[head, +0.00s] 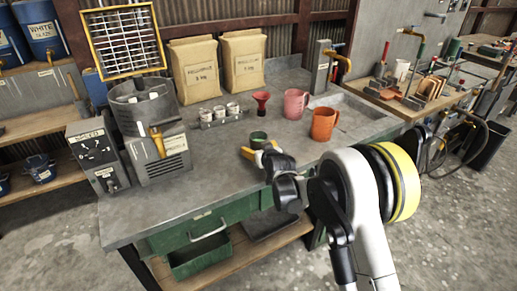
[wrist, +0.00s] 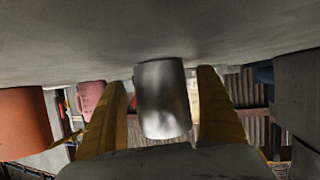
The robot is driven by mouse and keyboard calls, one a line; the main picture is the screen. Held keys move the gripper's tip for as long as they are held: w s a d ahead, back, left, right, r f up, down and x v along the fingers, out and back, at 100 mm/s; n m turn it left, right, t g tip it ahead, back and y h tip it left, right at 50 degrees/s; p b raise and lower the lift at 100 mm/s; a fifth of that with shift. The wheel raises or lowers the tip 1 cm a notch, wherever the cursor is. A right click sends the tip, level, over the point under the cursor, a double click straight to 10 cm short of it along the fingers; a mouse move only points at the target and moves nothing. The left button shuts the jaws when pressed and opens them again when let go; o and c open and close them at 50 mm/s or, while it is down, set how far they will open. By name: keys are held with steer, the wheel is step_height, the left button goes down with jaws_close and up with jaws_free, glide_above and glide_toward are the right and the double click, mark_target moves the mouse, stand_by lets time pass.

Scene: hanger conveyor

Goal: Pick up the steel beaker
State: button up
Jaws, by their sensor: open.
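The steel beaker (wrist: 163,100) is a shiny grey cylinder in the middle of the wrist view, which shows the scene upside down with the bench top above. It stands between the two yellow fingers of my gripper (wrist: 166,78). A gap shows on each side of it, so the fingers look apart from it. In the head view my gripper (head: 259,149) is low over the bench, fingers spread. A small dark greenish cup shape (head: 258,137) shows just beyond the fingers there; I cannot tell whether it is the beaker.
On the bench (head: 215,200), an orange jug (head: 323,124) and a pink jug (head: 296,103) stand right of my gripper. A red funnel-like cup (head: 261,101) and a rack of small jars (head: 220,115) stand behind. A grey machine (head: 150,125) stands left. The front bench is clear.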

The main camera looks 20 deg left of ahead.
steer(key=c, duration=1.5)
steer(key=shift+r, duration=0.15)
